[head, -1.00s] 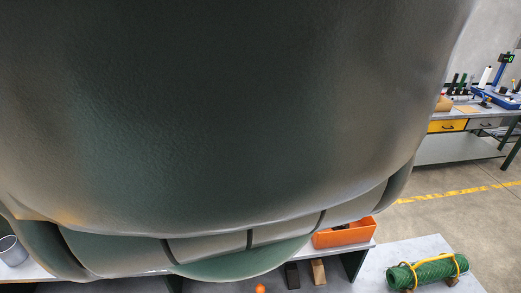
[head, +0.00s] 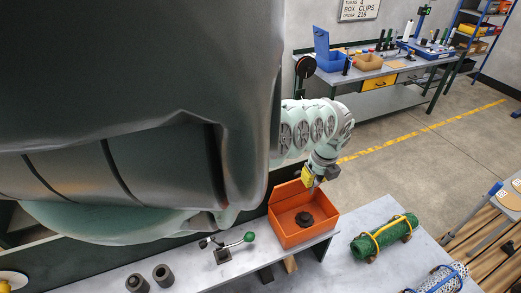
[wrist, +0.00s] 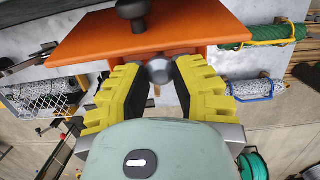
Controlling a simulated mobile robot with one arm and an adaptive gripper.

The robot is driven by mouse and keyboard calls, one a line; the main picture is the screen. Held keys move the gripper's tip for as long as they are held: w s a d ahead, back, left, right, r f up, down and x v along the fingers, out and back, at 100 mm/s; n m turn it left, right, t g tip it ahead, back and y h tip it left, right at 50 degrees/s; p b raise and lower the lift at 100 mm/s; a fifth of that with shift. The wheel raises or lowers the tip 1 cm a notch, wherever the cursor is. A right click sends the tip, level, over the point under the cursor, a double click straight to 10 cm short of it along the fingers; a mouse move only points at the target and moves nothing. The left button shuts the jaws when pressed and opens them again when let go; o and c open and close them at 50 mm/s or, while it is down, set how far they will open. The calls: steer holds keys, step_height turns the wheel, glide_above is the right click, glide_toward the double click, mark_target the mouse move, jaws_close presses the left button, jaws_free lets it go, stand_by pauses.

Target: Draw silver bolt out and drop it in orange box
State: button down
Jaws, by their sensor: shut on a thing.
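My gripper (head: 314,180) is over the back right corner of the orange box (head: 309,239) in the head view. In the wrist view its yellow-padded fingers (wrist: 160,72) are shut on the silver bolt (wrist: 159,73), of which only a rounded grey end shows between the fingertips. The rest of the bolt is hidden, and it cannot be made out in the head view. The orange box also shows in the wrist view (wrist: 85,42), just beyond the fingertips.
The box sits on a grey bench. To its left are a green-knobbed lever (head: 249,237) and dark cylinders (head: 162,275). A green mesh roll (head: 384,237) lies at right. My arm hides much of the left side.

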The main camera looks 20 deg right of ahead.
mark_target(316, 182)
step_height(316, 182, down, 6)
steer(key=b, duration=0.6)
steer(key=shift+s, duration=0.15)
steer(key=shift+d, duration=0.1)
steer(key=c, duration=0.8)
jaws_free()
steer(key=shift+r, duration=0.1)
steer(key=r, duration=0.6)
steer(key=s+r, duration=0.1)
steer(key=r, duration=0.2)
steer(key=shift+s+r, duration=0.1)
steer(key=shift+r, duration=0.2)
steer(key=shift+d+r, duration=0.1)
steer(key=shift+r, duration=0.25)
steer(key=shift+s+r, duration=0.25)
steer(key=shift+r, duration=0.45)
